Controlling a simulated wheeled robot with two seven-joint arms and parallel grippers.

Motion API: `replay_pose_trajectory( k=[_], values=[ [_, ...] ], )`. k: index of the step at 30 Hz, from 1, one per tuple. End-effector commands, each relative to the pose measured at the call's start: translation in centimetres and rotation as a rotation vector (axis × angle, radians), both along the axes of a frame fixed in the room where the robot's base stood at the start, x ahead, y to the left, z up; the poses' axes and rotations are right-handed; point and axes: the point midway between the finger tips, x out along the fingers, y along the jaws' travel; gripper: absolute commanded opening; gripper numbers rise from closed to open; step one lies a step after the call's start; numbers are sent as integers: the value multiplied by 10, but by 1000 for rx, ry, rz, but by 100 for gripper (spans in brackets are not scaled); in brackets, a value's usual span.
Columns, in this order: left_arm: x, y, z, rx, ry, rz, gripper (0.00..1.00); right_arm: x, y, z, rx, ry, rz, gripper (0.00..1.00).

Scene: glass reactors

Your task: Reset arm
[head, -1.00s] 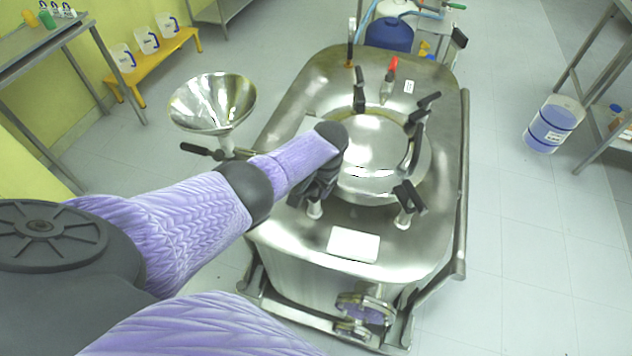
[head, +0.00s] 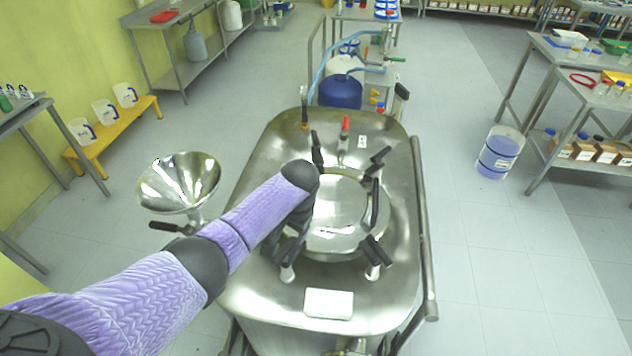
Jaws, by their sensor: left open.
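My left arm comes in from the lower left in a purple sleeve and reaches over the steel reactor vessel (head: 390,262). My left gripper (head: 287,248) is dark and sits at the left edge of the round hatch lid (head: 345,215), near a black-handled clamp at the lid's front left. The wrist hides part of the lid's left side, and the fingers are partly hidden, so contact with the clamp cannot be told. The lid lies flat on the vessel, with several black-handled clamps around it. My right gripper does not show.
A steel funnel (head: 178,182) stands left of the vessel, close to my left forearm. A blue drum (head: 340,92) stands behind it. A blue-and-white bucket (head: 499,153) is on the floor at right. A yellow bench (head: 112,132) with jugs is at left.

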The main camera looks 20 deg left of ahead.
Motion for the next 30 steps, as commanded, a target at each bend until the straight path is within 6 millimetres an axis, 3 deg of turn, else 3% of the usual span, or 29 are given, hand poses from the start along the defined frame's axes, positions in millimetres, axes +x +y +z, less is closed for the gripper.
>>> replay_pose_trajectory(
  k=[2, 5, 9, 13, 21, 28, 29, 30],
  values=[
    [-1, -2, -1, -2, 0, -4, 68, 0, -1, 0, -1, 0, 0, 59],
    [-18, -22, -15, -34, -7, -57, 68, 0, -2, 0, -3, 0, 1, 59],
    [-73, -69, -34, -129, -57, -156, 68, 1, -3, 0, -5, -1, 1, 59],
    [-117, -89, -30, -189, -113, -177, 68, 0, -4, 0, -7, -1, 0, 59],
    [-185, -92, 0, -227, -210, -133, 68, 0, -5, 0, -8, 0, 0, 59],
    [-226, -78, 33, -207, -271, -75, 68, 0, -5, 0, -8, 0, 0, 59],
    [-228, -77, 32, -203, -274, -70, 68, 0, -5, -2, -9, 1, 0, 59],
    [-224, -78, 13, -203, -265, -73, 68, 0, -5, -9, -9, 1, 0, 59]
  ],
)
